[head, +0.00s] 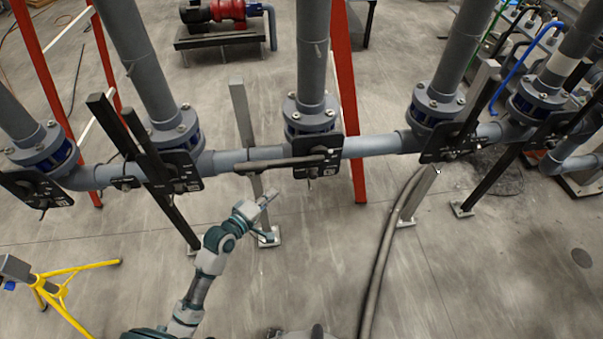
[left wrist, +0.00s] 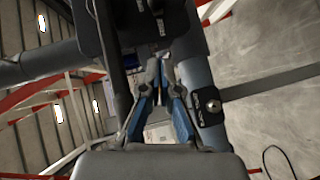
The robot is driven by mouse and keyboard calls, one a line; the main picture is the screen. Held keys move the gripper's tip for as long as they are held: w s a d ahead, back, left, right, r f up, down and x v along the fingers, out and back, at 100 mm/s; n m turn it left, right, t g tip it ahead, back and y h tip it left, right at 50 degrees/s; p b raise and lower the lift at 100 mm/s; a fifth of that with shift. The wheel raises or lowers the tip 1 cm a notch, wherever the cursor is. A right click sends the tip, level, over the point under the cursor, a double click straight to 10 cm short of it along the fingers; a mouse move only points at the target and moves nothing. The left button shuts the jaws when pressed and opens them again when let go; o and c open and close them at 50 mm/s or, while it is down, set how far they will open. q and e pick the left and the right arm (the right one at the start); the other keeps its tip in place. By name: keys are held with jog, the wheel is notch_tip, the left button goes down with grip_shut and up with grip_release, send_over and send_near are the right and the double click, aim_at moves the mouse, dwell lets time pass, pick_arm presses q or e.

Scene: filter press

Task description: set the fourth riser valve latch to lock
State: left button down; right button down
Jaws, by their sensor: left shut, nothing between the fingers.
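Several grey risers meet a horizontal pipe through valves with black plates. The fourth valve from the left has a black plate (head: 450,147) and a bar handle (head: 478,97) rising to the upper right. The middle valve's plate (head: 319,157) has a handle (head: 275,164) lying along the pipe to the left. The latches are too small for their settings to be read. My left gripper (head: 268,199) is shut and empty, just below the middle valve's handle and apart from its plate. Its fingers (left wrist: 157,98) show in the left wrist view beneath dark valve parts. My right gripper is out of view.
The horizontal pipe (head: 372,144) crosses the view above my left arm. A grey post (head: 242,117) and red frame legs (head: 348,100) stand behind it. A hose (head: 384,240) runs across the floor to the right. A yellow stand (head: 62,290) is at lower left.

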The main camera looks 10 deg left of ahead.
pick_arm(q)
jog(key=shift+r, duration=0.3)
send_near(308, 172)
jog(key=w, duration=0.4)
jog(key=shift+w+a+p, duration=0.35)
jog(key=shift+a+p, duration=0.05)
jog(key=shift+w+d+f+p, duration=0.1)
jog(key=shift+d+p, duration=0.05)
jog(key=shift+d, duration=0.45)
jog(key=shift+w+d+f+p, duration=0.1)
jog(key=shift+d+f+p, duration=0.05)
jog(key=shift+d, duration=0.4)
jog(key=shift+w+d+f, duration=0.15)
jog(key=shift+d+f, duration=0.1)
jog(key=shift+d, duration=0.4)
jog(key=shift+d, duration=0.1)
